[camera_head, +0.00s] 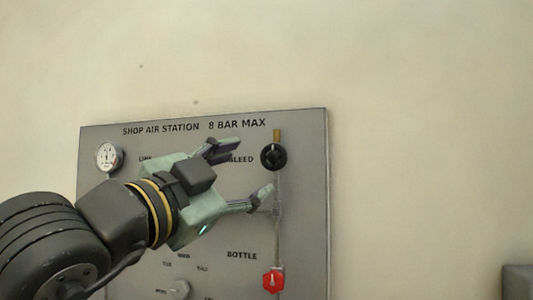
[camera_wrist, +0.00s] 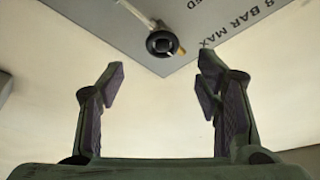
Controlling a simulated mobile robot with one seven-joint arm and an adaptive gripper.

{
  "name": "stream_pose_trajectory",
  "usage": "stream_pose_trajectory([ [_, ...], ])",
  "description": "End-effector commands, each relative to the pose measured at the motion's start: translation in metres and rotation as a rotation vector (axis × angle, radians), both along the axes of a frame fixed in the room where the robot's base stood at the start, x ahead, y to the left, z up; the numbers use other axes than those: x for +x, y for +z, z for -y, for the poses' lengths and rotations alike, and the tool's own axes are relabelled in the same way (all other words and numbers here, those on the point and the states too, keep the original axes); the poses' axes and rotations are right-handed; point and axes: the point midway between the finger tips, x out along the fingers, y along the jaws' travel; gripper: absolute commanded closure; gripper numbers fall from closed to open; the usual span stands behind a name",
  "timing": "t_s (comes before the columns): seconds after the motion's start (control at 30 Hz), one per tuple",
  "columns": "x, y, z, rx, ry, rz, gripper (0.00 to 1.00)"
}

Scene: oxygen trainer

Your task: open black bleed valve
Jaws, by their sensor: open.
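The black bleed valve (camera_head: 273,157) is a round black knob at the upper right of the grey panel, beside the word BLEED. In the wrist view the black knob (camera_wrist: 161,42) shows at the top middle, beyond and between the fingertips. My gripper (camera_head: 248,168) is open and empty, to the left of the knob in the head view and apart from it. Both fingers also show in the wrist view (camera_wrist: 160,85), spread wide. How far the fingertips stand from the panel I cannot tell.
The grey panel (camera_head: 305,200) is on a plain wall and carries a gauge (camera_head: 108,156) at left, a red knob (camera_head: 273,281) below the black one by the word BOTTLE, and a vertical pipe (camera_head: 278,240). My arm covers part of the panel.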

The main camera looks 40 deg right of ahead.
Motion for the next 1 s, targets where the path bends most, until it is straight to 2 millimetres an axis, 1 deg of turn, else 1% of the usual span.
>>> stream_pose_trajectory([
  [0.17,0.008,0.010,0.023,0.000,-0.001,-0.003,0.41],
  [0.4,0.023,0.023,0.064,-0.002,0.001,-0.003,0.41],
  [0.53,0.029,0.027,0.080,-0.004,0.000,-0.002,0.41],
  [0.7,0.033,0.029,0.092,-0.005,0.001,-0.001,0.41],
  [1.0,0.034,0.029,0.093,-0.006,0.001,-0.001,0.41],
])
